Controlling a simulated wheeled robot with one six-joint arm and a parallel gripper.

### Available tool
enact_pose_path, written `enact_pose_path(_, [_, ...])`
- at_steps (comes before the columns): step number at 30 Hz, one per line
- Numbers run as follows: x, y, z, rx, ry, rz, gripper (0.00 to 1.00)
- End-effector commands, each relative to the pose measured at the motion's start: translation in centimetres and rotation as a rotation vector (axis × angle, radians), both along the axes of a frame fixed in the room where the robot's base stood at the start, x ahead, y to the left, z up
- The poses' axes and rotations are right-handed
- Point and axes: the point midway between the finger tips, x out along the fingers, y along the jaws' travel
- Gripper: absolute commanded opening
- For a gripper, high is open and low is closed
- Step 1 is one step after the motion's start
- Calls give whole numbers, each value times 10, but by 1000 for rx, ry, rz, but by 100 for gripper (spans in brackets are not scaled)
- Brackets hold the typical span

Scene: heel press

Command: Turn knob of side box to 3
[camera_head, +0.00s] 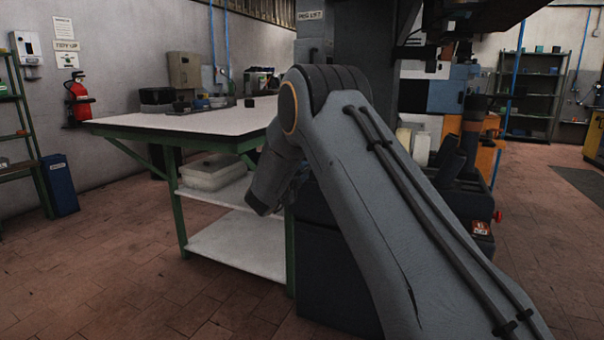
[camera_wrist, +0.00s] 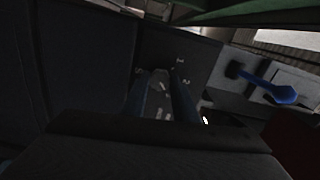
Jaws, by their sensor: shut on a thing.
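In the wrist view the side box (camera_wrist: 206,52) shows a dark grey face with pale dial figures. A 1 and a 2 can be made out to the right of the knob (camera_wrist: 173,72). My gripper (camera_wrist: 168,78) has both fingers reaching to the dial, and it is shut on the knob. The knob is mostly hidden between the fingers, and its pointer cannot be read in the dark picture. I cannot make out a 3. In the head view my arm hides the gripper and the knob.
A blue-ended lever (camera_wrist: 280,93) sticks out right of the box in the wrist view. In the head view a white-topped workbench (camera_head: 200,121) with green legs stands left of my arm. A fire extinguisher (camera_head: 77,99) hangs on the wall.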

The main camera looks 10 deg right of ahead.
Motion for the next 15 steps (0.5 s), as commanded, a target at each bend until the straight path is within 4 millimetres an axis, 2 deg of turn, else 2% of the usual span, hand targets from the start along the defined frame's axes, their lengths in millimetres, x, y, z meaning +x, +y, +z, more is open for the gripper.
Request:
enact_pose_path(11, [0,2,0,3,-1,4,3])
enact_pose_path(12, [0,2,0,3,-1,4,31])
enact_pose_path(15, [0,1,0,3,-2,3,45])
